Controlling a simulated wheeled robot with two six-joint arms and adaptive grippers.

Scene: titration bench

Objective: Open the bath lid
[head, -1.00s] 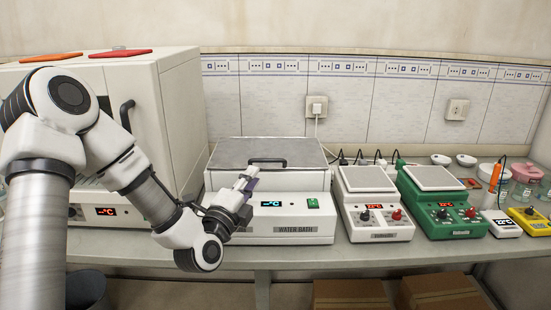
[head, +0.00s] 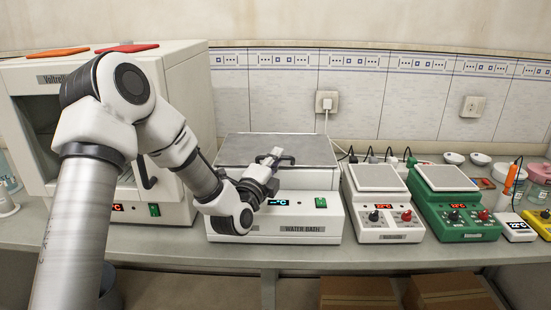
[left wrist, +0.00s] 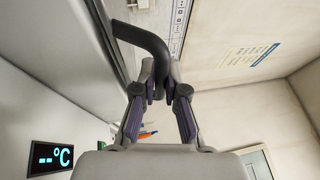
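The water bath (head: 310,208) is a white box on the bench with a lit display and a green switch. Its flat grey lid (head: 312,147) lies level on top, shut. The dark lid handle (head: 290,158) is on the lid's front part. My left gripper (head: 273,156) is at the handle, partly covering it. In the left wrist view the dark handle (left wrist: 142,38) runs in between the fingertips of my left gripper (left wrist: 159,82), which are closed about it. The bath's display (left wrist: 53,157) shows at lower left. My right gripper is in no view.
A white oven (head: 165,110) with red and orange pads on top stands close at the left of the bath. A white stirrer (head: 378,205) and a green stirrer (head: 455,205) stand at the right. A socket with a plug (head: 327,101) is on the wall behind.

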